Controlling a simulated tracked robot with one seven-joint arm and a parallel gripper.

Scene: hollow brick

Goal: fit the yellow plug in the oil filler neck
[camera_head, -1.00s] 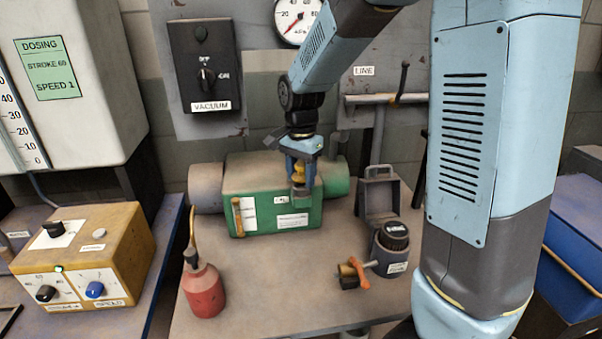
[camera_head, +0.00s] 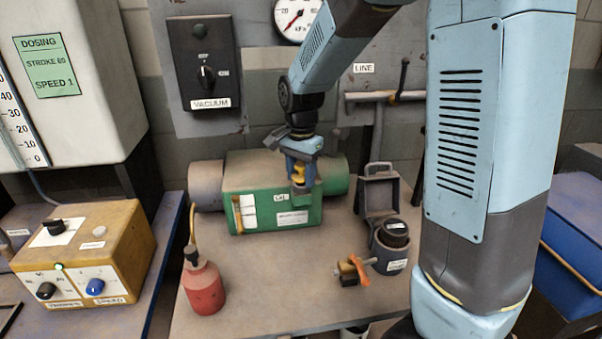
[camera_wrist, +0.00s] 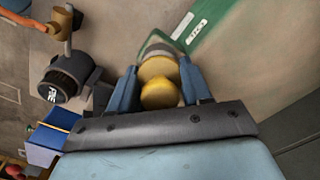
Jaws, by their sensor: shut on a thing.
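The yellow plug (camera_head: 299,174) is between the fingers of my gripper (camera_head: 299,180), in front of the green pump housing (camera_head: 262,207). In the wrist view the plug (camera_wrist: 160,92) shows as a round yellow knob with a wider yellow disc beyond it, a finger on each side. A grey round rim, apparently the oil filler neck (camera_wrist: 156,48), shows just past the disc beside the green housing. The plug and fingers hide most of it, and I cannot tell whether the plug is inside or only against it.
A red oil can (camera_head: 204,287) stands front left on the bench (camera_head: 260,305). A dark-capped container (camera_head: 392,238) and an orange-handled valve (camera_head: 354,270) stand at the right. A yellow control box (camera_head: 85,255) is far left. The front middle of the bench is clear.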

